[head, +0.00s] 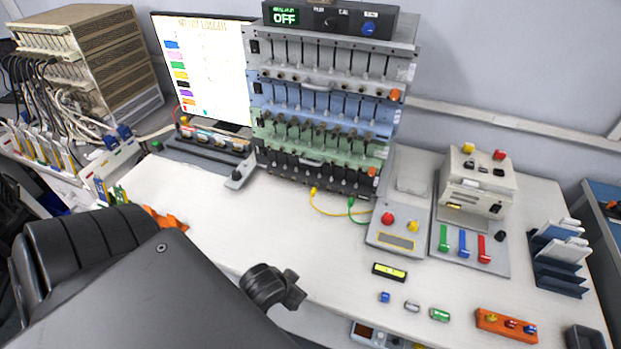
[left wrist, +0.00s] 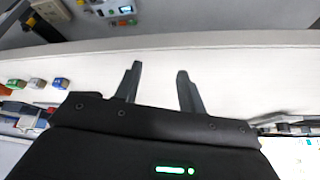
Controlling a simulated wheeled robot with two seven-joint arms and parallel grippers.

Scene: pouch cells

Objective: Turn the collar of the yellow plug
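A yellow plug (head: 313,190) with a yellow cable sits at the bottom row of the tall rack (head: 325,110) in the head view. Its collar is too small to make out. A green plug (head: 351,202) on a green cable hangs to its right. My left arm comes in large and dark from the lower left, well short of the plug. In the left wrist view my left gripper (left wrist: 159,70) has its two fingers apart with nothing between them, over the white table. The plug cannot be made out there. My right gripper is not in view.
A control box with red and yellow buttons (head: 396,232) stands right of the cables. Small blue (head: 385,297), white (head: 412,306) and green (head: 440,314) parts and an orange block (head: 505,325) lie near the front edge. The table (head: 215,215) left of the cables is mostly clear.

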